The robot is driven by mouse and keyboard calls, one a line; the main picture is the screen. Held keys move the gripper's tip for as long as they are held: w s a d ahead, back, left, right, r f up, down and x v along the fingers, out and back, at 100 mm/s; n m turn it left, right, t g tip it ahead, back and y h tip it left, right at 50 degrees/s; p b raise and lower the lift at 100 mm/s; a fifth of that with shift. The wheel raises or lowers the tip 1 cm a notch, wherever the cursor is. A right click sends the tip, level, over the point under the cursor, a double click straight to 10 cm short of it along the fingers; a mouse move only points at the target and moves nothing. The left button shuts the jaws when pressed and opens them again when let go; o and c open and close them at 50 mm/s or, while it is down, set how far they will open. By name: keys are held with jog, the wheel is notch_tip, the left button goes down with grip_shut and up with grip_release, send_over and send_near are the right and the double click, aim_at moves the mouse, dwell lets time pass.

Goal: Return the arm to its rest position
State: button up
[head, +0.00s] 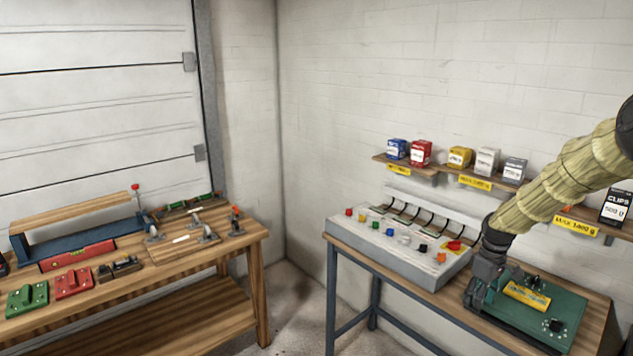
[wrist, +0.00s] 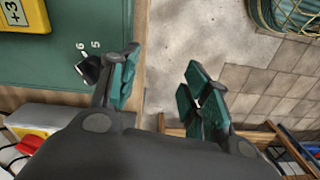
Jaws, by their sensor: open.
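My gripper (head: 478,292) is at the end of my arm, low at the front left edge of the green board (head: 562,306) on the right bench. In the wrist view my gripper (wrist: 165,95) has its two teal-padded fingers apart, with nothing between them. Below the gap the wrist view shows the bench's wooden edge and the paved floor. The green board (wrist: 45,65) and a black knob (wrist: 88,68) on it lie left of the fingers. My arm slopes down from the upper right in the head view.
A grey console (head: 400,248) with coloured knobs stands left of my gripper. A wall shelf (head: 447,177) with small boxes is above it. The left workbench (head: 190,262) holds clamps and red and green blocks. Floor (head: 298,300) is clear between the benches.

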jog(key=s+a+f+m, duration=0.2)
jog(key=s+a+f, duration=0.6)
jog(key=s+f, duration=0.35)
jog(key=s+a+f+m, duration=0.1)
jog(key=s+a+f, duration=0.85)
jog(key=f, duration=0.35)
jog(key=s+a+f+m, duration=0.1)
jog(key=s+a+f, duration=0.1)
jog(key=s, duration=1.3)
jog(key=s+a+f+m, duration=0.2)
jog(key=s+a, duration=0.1)
jog(key=s, duration=1.3)
jog(key=shift+s+a+m, duration=0.2)
jog(key=shift+a+m, duration=0.1)
jog(key=shift+a, duration=0.05)
